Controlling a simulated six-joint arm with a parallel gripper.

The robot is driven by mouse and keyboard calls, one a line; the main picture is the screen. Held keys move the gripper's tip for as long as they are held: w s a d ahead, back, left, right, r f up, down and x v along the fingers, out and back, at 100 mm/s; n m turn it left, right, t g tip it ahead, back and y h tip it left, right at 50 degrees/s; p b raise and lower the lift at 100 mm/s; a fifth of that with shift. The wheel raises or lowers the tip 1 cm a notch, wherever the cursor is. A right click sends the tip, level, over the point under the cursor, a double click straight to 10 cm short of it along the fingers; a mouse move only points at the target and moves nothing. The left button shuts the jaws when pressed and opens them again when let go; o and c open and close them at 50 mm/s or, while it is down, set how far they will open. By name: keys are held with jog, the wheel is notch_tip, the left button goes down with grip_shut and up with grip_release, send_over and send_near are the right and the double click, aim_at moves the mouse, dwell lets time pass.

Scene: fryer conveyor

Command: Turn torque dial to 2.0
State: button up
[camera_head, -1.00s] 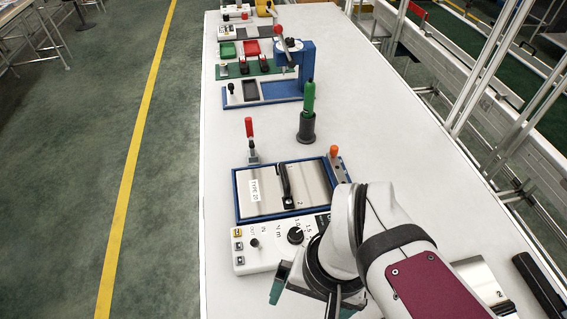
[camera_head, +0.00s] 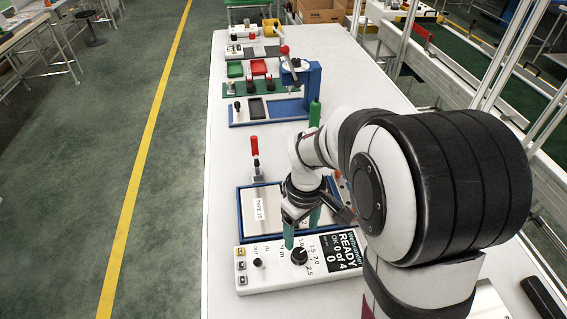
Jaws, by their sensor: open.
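The torque dial (camera_head: 299,257) is a round black knob on a white control panel (camera_head: 262,284) at the near end of the table. Printed numbers 1.0, 1.5, 2.0 and 2.5 run around its top and right side. I cannot tell for sure which number its pointer faces. My gripper (camera_head: 302,238) is above and just behind the dial, with its teal fingers pointing down. The fingers are spread apart and hold nothing. I cannot tell whether a fingertip touches the panel.
The panel also carries a small knob (camera_head: 258,262), yellow-marked switches (camera_head: 241,265) and a display (camera_head: 342,252) reading READY, 0 of 4. A blue press (camera_head: 312,85) stands farther back.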

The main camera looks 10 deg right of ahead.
aim_at(300, 253)
notch_tip(300, 253, down, 9)
jog(key=shift+r, duration=0.1)
grip_shut()
dwell(0.4)
